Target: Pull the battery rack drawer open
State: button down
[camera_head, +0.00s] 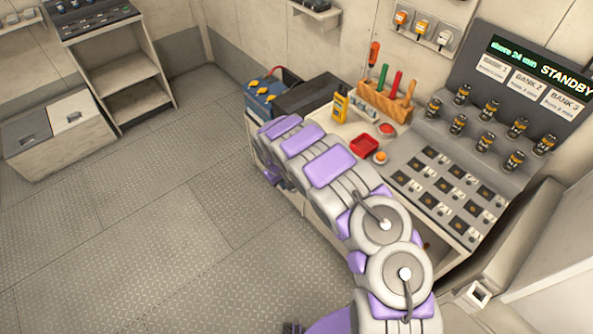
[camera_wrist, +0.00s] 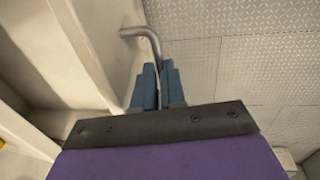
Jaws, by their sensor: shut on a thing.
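In the wrist view, my gripper (camera_wrist: 160,85) has its two blue fingers closed on a bent grey metal handle (camera_wrist: 146,34). The handle curves up from between the fingertips toward a pale panel (camera_wrist: 103,30) on the left. I cannot tell from this view how far the drawer stands out. In the head view, my purple and grey arm reaches along the front of the workbench and hides most of that front. The gripper, the handle and the drawer front are hidden there.
The metal floor (camera_head: 130,230) left of the bench is clear. A low box (camera_head: 62,140) stands far left.

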jog(key=shift+s+a, duration=0.75)
jog(key=shift+a, duration=0.2)
jog(key=c, duration=1.2)
grip_release()
notch_tip(320, 180, up, 17)
jog(key=s+a+p, duration=0.2)
jog(key=p, duration=0.1)
jog(key=shift+a, duration=0.25)
